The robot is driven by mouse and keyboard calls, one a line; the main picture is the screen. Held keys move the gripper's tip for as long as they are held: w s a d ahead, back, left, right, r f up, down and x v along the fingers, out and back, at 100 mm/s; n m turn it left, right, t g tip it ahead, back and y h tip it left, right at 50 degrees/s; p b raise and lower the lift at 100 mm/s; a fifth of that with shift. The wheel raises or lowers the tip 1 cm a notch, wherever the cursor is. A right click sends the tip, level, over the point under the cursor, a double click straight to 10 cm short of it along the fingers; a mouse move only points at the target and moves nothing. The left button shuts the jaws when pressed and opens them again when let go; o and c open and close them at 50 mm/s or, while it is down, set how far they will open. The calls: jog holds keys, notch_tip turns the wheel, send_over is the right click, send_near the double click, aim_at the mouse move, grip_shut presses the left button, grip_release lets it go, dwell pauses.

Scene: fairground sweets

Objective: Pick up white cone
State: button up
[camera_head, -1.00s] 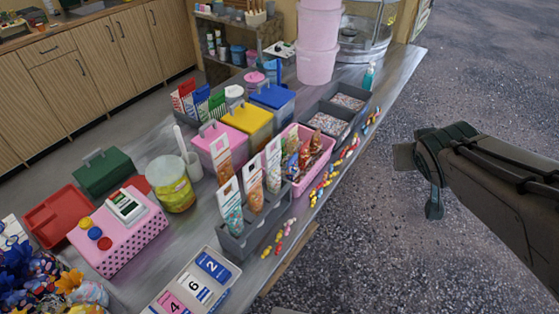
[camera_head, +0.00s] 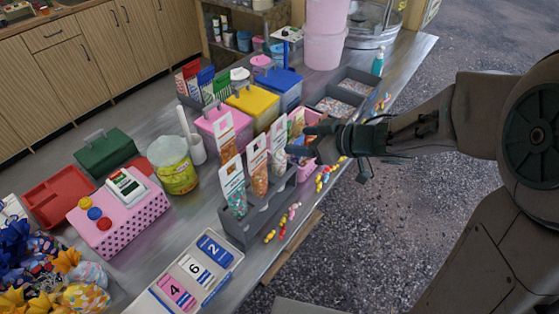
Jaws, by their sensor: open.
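Several cone-shaped sweet bags with white upper parts stand upright in a grey rack (camera_head: 243,231) at the counter's front edge. The nearest cone (camera_head: 235,188) holds teal sweets, the middle cone (camera_head: 258,166) orange ones, and a third cone (camera_head: 277,150) stands behind them. I cannot tell which one is the white cone. My gripper (camera_head: 300,141) is open and empty, pointing left beside the far end of the rack, close to the third cone.
Pink, yellow (camera_head: 253,105) and blue lidded boxes stand behind the rack. A yellow-green tub (camera_head: 173,165) and a number tray (camera_head: 190,277) are on the left. Loose sweets (camera_head: 283,225) lie along the counter's front edge. Open ground is on the right.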

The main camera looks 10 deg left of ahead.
aim_at(281, 140)
jog(key=x, duration=1)
jog(key=shift+w+a+f+b, duration=0.1)
jog(key=shift+a+b, duration=0.05)
jog(key=shift+b, duration=0.25)
jog(key=c, duration=0.9)
notch_tip(281, 140, up, 10)
jog(key=p, duration=0.2)
jog(key=shift+p, duration=0.4)
jog(key=shift+c, duration=0.2)
